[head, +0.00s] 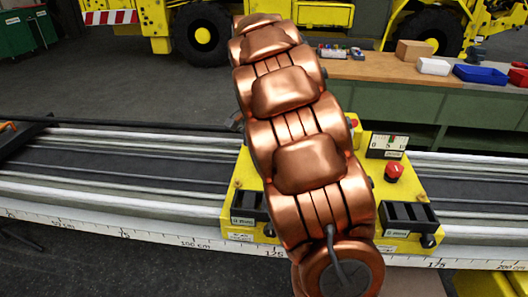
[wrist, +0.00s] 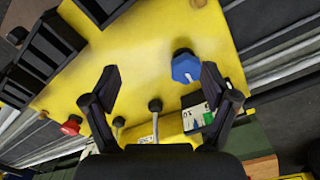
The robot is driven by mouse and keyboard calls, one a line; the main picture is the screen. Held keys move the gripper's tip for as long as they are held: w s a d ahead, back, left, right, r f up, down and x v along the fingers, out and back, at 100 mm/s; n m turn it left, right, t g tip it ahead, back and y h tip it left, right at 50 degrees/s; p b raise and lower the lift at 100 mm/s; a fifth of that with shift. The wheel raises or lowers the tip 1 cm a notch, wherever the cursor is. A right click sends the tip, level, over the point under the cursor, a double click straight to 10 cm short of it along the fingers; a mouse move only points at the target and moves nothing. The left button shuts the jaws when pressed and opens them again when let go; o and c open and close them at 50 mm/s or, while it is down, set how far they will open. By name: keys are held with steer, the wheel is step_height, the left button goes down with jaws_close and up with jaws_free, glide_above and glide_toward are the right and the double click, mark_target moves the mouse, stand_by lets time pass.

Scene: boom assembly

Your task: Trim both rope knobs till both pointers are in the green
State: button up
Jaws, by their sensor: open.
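My gripper (wrist: 158,76) is open and empty above the yellow panel (wrist: 140,50). A blue knob (wrist: 185,67) stands on the panel just inside the right finger, with no clear contact. A small dial (wrist: 197,115) with a green patch lies below it, partly behind that finger; its pointer is too small to read. In the head view, a white gauge (head: 388,145) stands at the back of the panel, its pointer position unclear. A small red part (head: 353,123) shows beside my arm, which hides the gripper and the panel's middle.
A red mushroom button (head: 394,172) stands near the gauge; a red button also shows in the wrist view (wrist: 71,124). Black slotted blocks (head: 409,216) flank the panel front. A workbench (head: 385,68) stands behind.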

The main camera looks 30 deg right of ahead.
steer(key=w+d+m, duration=0.1)
steer(key=w+d, duration=0.1)
steer(key=w, duration=0.1)
steer(key=w+d+f+m+p, duration=0.1)
steer(key=w+d, duration=0.1)
steer(key=d, duration=0.1)
steer(key=shift+w+d+f, duration=0.1)
steer(key=shift+w+f, duration=0.1)
steer(key=shift+w, duration=0.2)
steer(key=shift+f+p, duration=1.15)
steer(key=shift+f, duration=2.75)
steer(key=c, duration=1.1)
steer(key=shift+c, duration=0.3)
steer(key=shift+b, duration=0.4)
